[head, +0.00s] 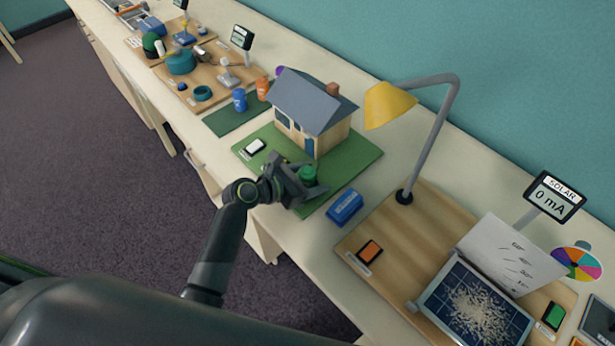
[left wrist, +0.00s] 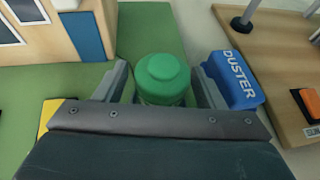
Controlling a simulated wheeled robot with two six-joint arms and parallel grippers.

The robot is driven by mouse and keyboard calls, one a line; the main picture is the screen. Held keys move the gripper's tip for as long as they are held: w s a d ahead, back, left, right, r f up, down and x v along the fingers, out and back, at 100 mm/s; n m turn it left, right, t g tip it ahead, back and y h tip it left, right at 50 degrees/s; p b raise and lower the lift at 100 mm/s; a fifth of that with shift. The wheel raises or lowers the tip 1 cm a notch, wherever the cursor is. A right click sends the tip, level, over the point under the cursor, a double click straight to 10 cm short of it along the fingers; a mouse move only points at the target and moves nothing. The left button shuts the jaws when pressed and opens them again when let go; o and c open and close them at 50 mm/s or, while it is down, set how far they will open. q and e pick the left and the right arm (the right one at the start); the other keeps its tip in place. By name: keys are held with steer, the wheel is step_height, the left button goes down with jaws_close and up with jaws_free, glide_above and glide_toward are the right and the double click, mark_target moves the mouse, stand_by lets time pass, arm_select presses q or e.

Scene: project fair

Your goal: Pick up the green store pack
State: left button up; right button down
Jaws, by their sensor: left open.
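The green store pack (head: 308,174) is a short green cylinder with a rounded cap. It stands upright near the front right part of the green mat (head: 352,165), in front of the model house (head: 311,113). My left gripper (head: 306,183) is open around the pack, one finger on each side. In the left wrist view the pack (left wrist: 162,76) sits between the two open fingers (left wrist: 164,88); its lower part is hidden by the gripper body. I cannot tell whether either finger touches it. My right gripper is not in view.
A blue duster (head: 345,207) lies just right of the mat, close to one finger. A yellow lamp (head: 388,105) and a wooden board with a solar panel (head: 476,306) stand further right. A white switch (head: 255,146) is on the mat's left. Blue and orange packs (head: 239,99) stand beyond it.

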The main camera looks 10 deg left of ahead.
arm_select(q)
steer(key=shift+w+d+f, duration=0.2)
steer(key=shift+w+d, duration=0.1)
steer(key=shift+w, duration=0.05)
